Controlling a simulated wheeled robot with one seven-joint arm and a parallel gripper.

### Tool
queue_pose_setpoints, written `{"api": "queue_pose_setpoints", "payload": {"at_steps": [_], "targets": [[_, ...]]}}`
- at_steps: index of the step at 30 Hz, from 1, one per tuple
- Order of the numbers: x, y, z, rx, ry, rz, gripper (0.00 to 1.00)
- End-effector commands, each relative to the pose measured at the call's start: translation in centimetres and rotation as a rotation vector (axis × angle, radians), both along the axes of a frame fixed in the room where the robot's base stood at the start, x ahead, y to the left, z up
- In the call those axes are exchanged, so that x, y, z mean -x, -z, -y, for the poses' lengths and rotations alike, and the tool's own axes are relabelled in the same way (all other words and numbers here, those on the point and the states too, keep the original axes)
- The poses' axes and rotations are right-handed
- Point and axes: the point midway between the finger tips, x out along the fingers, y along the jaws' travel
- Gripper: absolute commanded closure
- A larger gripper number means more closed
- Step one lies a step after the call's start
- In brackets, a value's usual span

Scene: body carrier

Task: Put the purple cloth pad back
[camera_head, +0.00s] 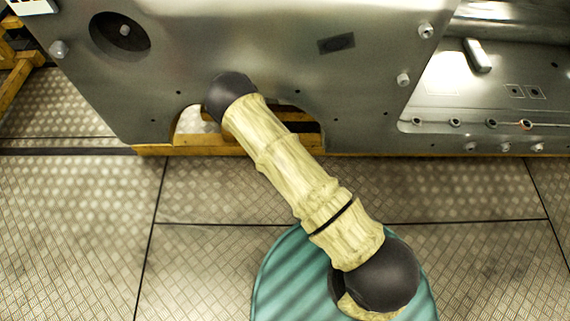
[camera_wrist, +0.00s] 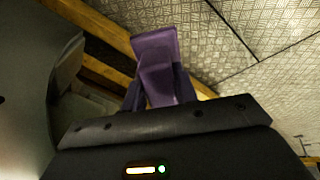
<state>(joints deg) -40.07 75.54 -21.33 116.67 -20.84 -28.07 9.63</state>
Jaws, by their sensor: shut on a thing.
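The purple cloth pad (camera_wrist: 155,50) shows in the wrist view, upright and folded-looking, in front of the dark gripper body. My gripper (camera_wrist: 160,88) is shut on it, with a dark finger on each side of its lower part. Neither the pad nor the gripper shows in the head view. There, my arm reaches up to the grey car body (camera_head: 300,75), and its far end is hidden near the cut-out in the lower edge. The place for the pad cannot be told from these views.
A yellow-orange beam (camera_head: 180,149) runs under the car body. It also borders the panel in the wrist view (camera_wrist: 88,22). Bolts and a dark round hole (camera_head: 119,33) mark the panel. The patterned metal floor (camera_head: 75,235) is clear at left.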

Motion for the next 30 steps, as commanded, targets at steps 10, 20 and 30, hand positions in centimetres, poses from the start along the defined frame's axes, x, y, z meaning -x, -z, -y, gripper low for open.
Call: {"api": "queue_pose_setpoints", "payload": {"at_steps": [10, 20, 30], "targets": [[-0.1, 1.1, 0.0, -0.004, 0.004, -0.176, 1.0], [0.0, 2.0, 0.0, -0.002, 0.002, -0.3, 1.0], [-0.1, 2.0, 0.0, -0.001, -0.001, -0.321, 1.0]]}}
